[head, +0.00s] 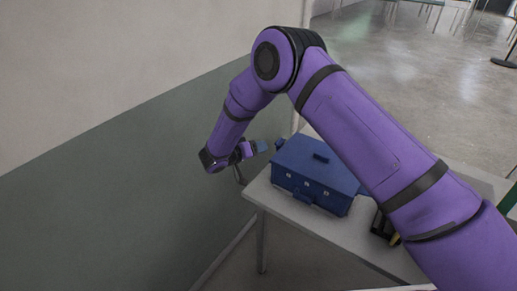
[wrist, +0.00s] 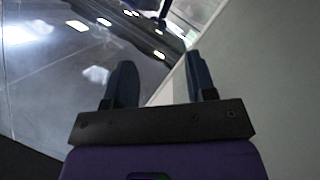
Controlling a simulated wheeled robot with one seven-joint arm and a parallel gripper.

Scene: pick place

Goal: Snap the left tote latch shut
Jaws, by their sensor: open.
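A dark blue tote (head: 312,185) with a closed-looking lid and a dark handle (head: 321,157) stands on the table in the head view. A small blue piece (head: 279,144) sticks out at its back left corner and looks like the left latch; its exact position is too small to tell. My gripper (head: 262,146) is just left of that piece, apart from it as far as I can see. In the wrist view my gripper (wrist: 160,82) has its two blue fingers spread with nothing between them. The tote does not show in the wrist view.
The tote sits on a pale table (head: 285,205) near its left end. A dark item with yellow (head: 383,226) lies right of the tote, partly hidden by my arm. A wall (head: 110,150), grey-green below, runs along the left. Open floor (head: 420,90) lies behind.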

